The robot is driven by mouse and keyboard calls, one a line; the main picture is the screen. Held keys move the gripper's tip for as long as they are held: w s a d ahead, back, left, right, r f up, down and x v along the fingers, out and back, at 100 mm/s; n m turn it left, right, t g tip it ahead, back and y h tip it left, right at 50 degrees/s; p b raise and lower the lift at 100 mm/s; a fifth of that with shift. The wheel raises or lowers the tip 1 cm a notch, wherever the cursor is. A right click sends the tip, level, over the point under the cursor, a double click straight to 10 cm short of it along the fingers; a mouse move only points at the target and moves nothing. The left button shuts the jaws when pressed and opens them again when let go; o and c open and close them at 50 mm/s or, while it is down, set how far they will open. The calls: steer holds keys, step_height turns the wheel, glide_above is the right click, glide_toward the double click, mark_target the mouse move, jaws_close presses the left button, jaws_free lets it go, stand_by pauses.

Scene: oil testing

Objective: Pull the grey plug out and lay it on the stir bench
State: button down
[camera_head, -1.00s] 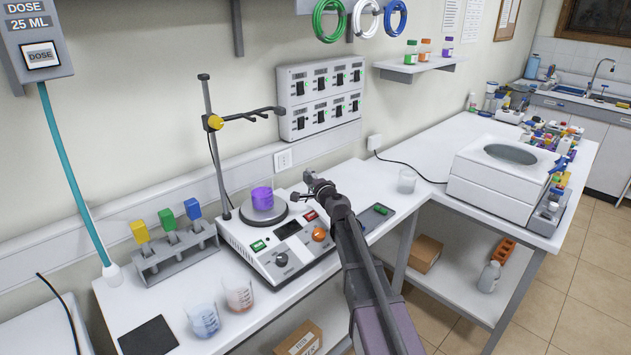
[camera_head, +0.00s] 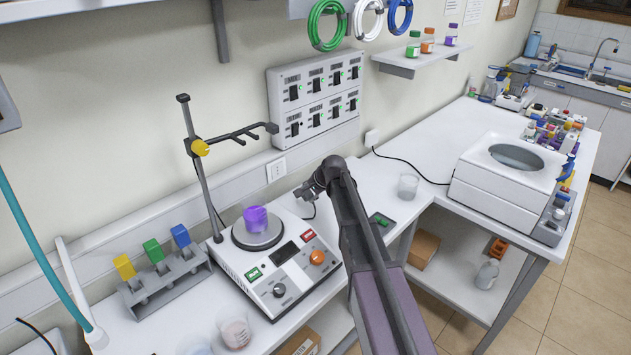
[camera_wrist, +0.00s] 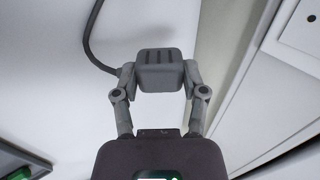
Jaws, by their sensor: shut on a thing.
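The grey plug (camera_wrist: 158,68) is between the fingers of my gripper (camera_wrist: 160,80) in the wrist view, with a dark cable running from it up and to the left. My gripper (camera_head: 308,190) is shut on it. In the head view my gripper is above the white stir bench (camera_head: 195,318), right of the hotplate stirrer (camera_head: 275,265). The wall socket (camera_head: 276,169) to the left of my gripper looks empty.
A beaker with purple liquid (camera_head: 256,218) stands on the stirrer, beside a clamp stand (camera_head: 201,170). An empty beaker (camera_head: 408,187) and a dark green-lit device (camera_head: 382,221) lie right of my arm. A white centrifuge (camera_head: 510,175) stands further right.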

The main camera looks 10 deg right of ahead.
steer(key=shift+w+d, duration=0.1)
steer(key=shift+d, duration=0.15)
steer(key=shift+w+d+f, duration=0.1)
steer(key=shift+d, duration=0.05)
steer(key=shift+f, duration=0.1)
steer(key=shift+f+b, duration=2.25)
steer(key=shift+b, duration=0.15)
steer(key=shift+c, duration=0.3)
jaws_free()
steer(key=shift+r, duration=0.15)
